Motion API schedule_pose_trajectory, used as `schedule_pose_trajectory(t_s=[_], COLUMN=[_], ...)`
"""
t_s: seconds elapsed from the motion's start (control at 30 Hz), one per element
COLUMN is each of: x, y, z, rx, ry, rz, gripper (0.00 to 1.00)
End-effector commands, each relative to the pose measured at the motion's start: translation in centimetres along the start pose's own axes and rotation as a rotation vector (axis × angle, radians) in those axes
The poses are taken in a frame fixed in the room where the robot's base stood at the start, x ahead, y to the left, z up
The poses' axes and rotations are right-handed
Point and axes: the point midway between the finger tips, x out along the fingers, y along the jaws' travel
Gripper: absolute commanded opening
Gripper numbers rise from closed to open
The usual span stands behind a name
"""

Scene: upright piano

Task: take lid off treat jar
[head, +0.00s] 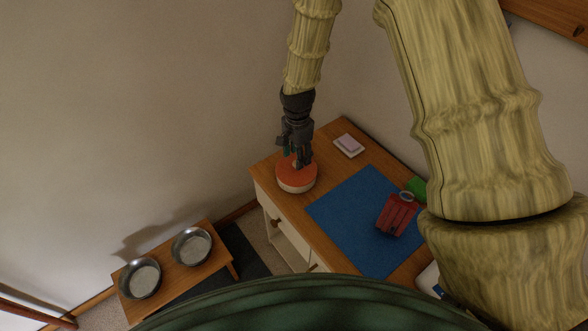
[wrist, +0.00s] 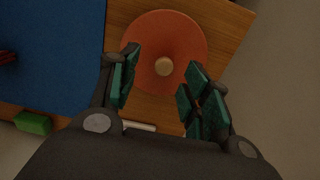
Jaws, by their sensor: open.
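The treat jar (head: 297,187) stands at the left end of the wooden desk top, with a pale body. Its round orange-red lid (head: 283,173) is on top. In the wrist view the lid (wrist: 186,37) is seen from above, with a small tan knob (wrist: 164,66) at its centre. My gripper (head: 297,160) is above the lid, pointing down. In the wrist view my gripper (wrist: 158,88) is open, its green-padded fingers apart with the knob between and slightly beyond their tips. I cannot tell whether the fingertips touch the lid.
A blue mat (head: 350,215) covers the desk's middle, with a red object (head: 397,214) on it. Two metal bowls sit on a low wooden stand (head: 168,267) at lower left.

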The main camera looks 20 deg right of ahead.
Motion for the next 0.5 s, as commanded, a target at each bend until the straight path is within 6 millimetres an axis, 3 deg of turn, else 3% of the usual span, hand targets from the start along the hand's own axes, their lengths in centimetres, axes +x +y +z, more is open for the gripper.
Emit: schedule_pose_trajectory(t_s=[0.17, 0.5], x=[0.6, 3.9], y=[-0.2, -0.6], z=[0.0, -0.2], rx=[-0.001, -0.004], ry=[0.0, 0.0], rz=[0.0, 0.0], gripper=[0.48, 0.48])
